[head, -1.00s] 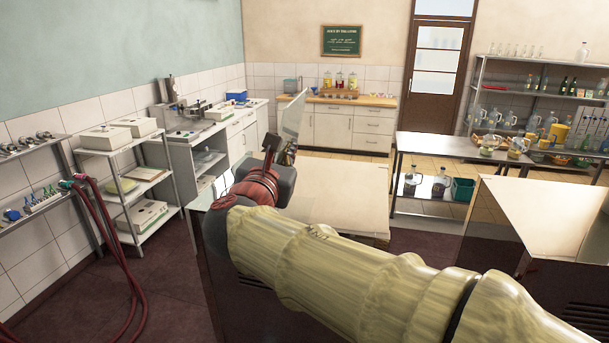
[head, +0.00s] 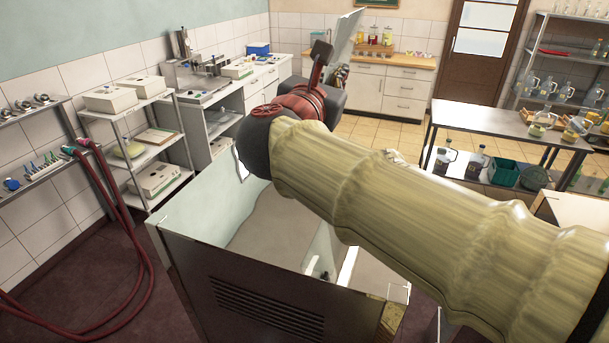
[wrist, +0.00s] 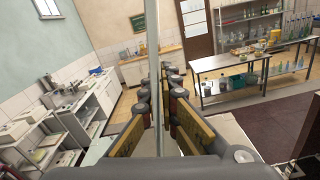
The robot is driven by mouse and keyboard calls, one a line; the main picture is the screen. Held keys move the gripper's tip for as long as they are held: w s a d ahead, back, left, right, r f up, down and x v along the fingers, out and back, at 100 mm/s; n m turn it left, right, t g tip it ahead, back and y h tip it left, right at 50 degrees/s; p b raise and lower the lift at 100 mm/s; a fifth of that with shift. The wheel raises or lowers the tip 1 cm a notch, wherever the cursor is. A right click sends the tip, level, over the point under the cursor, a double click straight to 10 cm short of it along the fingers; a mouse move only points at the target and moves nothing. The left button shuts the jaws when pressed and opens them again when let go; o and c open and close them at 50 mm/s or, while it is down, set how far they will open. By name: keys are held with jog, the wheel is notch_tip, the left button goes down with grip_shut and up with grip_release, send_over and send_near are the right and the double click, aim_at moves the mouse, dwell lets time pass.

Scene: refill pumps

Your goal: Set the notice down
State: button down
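The notice (head: 348,36) is a thin pale panel held upright in the air. The head view shows it at an angle at the top centre. In the wrist view it appears nearly edge-on as a narrow upright strip (wrist: 153,50) running down between my fingers. I cannot read anything on it. My gripper (wrist: 158,100) has a padded finger on each side of the panel and holds it. In the head view my gripper (head: 335,72) is partly hidden behind my wrist, so its contact with the panel is not clear there.
A dark louvred unit (head: 262,310) with a pale, shiny top stands under my arm. A steel table (head: 490,125) with jugs is at right. A wooden-topped counter (head: 425,62) with jars is at the back. Shelves (head: 135,98) and red hoses (head: 122,215) are at left.

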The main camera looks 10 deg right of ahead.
jog(key=w+a+f+p, duration=0.1)
jog(key=w+a+f, duration=0.1)
jog(key=w+f, duration=1.1)
jog(key=shift+w, duration=0.4)
jog(key=shift+f, duration=0.2)
jog(key=c, duration=2)
grip_release()
jog(key=shift+c, duration=0.2)
jog(key=shift+r, duration=0.1)
